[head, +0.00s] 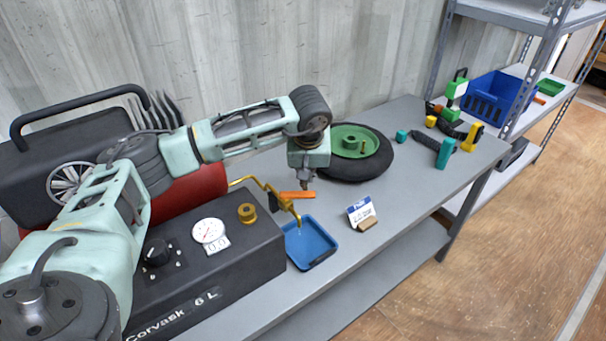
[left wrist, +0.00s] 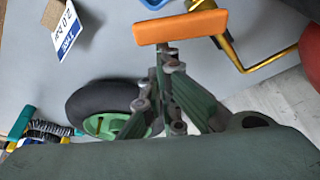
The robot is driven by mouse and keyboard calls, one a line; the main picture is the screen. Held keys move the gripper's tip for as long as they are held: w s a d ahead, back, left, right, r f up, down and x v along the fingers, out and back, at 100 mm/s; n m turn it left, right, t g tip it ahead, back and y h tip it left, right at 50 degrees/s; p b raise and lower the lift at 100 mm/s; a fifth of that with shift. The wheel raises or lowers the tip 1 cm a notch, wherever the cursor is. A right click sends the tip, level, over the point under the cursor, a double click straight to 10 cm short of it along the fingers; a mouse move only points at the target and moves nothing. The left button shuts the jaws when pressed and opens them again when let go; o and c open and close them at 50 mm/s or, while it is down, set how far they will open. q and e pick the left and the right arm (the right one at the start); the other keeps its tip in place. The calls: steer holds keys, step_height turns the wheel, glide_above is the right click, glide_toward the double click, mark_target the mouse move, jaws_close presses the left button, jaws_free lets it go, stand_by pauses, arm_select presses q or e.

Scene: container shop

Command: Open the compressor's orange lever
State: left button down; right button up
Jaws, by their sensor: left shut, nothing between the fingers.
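The compressor (head: 225,262) is a dark box with a red tank (head: 190,195), a dial and a knob, at the left of the table. Its orange lever (head: 297,195) sits at its right end by a brass pipe (head: 262,184). My left gripper (head: 305,186) points down just above and beside the lever in the head view. In the left wrist view the orange lever (left wrist: 180,27) lies just beyond the tips of my shut left gripper (left wrist: 163,47). I cannot tell whether the tips touch it. My right gripper is in neither view.
A blue tray (head: 310,262) lies below the brass pipe. A small sign (head: 361,212) stands to its right. A black wheel with green hub (head: 358,150) lies behind the gripper. A hose with green and yellow ends (head: 446,150) is farther right.

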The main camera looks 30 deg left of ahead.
mark_target(314, 194)
arm_select(q)
steer(key=d+m+b, duration=0.1)
steer(key=s+d+m+h+b, duration=0.1)
steer(key=m, duration=0.1)
steer(key=s+d+m, duration=0.1)
steer(key=m, duration=0.1)
steer(key=shift+f+t+h+b, duration=0.15)
steer(key=shift+t+h+b, duration=0.15)
steer(key=shift+b, duration=0.1)
steer(key=shift+s+d+b, duration=0.4)
steer(key=shift+s+b, duration=0.2)
steer(key=shift+b, duration=0.05)
steer(key=shift+s+d+m+b, duration=0.25)
steer(key=shift+s+m+b, duration=0.4)
steer(key=shift+s+m, duration=0.05)
steer(key=shift+s, duration=0.15)
steer(key=shift+a, duration=0.1)
